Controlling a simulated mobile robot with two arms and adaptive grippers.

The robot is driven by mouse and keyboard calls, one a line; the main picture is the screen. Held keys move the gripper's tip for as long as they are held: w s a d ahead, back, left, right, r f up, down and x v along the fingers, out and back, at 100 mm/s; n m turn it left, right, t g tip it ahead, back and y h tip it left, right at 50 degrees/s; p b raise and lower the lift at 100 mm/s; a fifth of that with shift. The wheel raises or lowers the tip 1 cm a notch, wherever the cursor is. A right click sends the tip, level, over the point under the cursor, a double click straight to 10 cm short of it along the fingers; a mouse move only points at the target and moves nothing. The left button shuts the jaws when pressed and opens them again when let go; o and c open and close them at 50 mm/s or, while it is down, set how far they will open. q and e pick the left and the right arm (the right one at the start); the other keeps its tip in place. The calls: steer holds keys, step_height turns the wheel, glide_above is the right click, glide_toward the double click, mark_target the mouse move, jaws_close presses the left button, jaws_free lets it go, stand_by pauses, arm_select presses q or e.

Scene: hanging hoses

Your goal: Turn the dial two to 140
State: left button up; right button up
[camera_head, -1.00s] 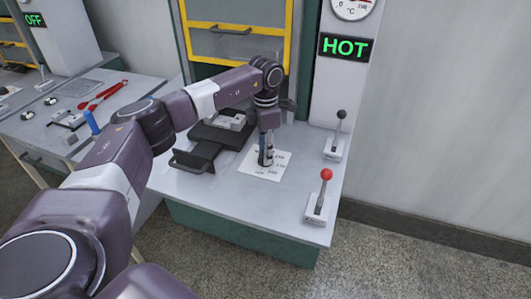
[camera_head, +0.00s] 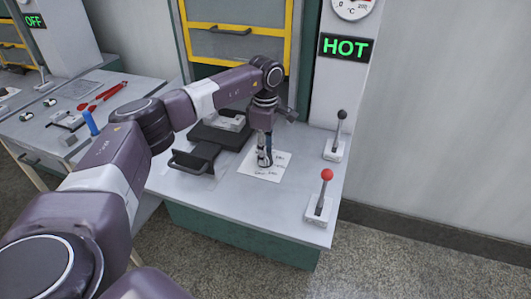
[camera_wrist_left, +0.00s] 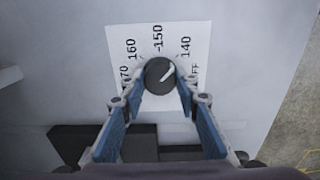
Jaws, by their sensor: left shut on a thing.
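The dial is a round dark knob (camera_wrist_left: 160,75) with a white pointer line, set on a white card (camera_wrist_left: 158,47) marked 170, 160, 150, 140 and a partly hidden OFF. In the left wrist view the pointer slants up and right, roughly toward the 140 mark. My left gripper (camera_wrist_left: 160,80) is shut on the knob, one fingertip on each side. In the head view my left gripper (camera_head: 264,157) points down over the card (camera_head: 271,169) and hides the knob. My right gripper is not in view.
A red-knobbed lever (camera_head: 324,195) and a black-knobbed lever (camera_head: 338,136) stand to the right on the worktop (camera_head: 225,208). A black tray with a handle (camera_head: 193,160) lies left of the gripper. A green HOT sign (camera_head: 345,47) is lit behind, below a round gauge (camera_head: 352,4).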

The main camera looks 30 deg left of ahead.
arm_select(q)
steer(key=shift+r, duration=0.1)
stand_by(0.3)
steer(key=o, duration=1.2)
steer(key=shift+c, duration=0.2)
step_height(320, 180, up, 12)
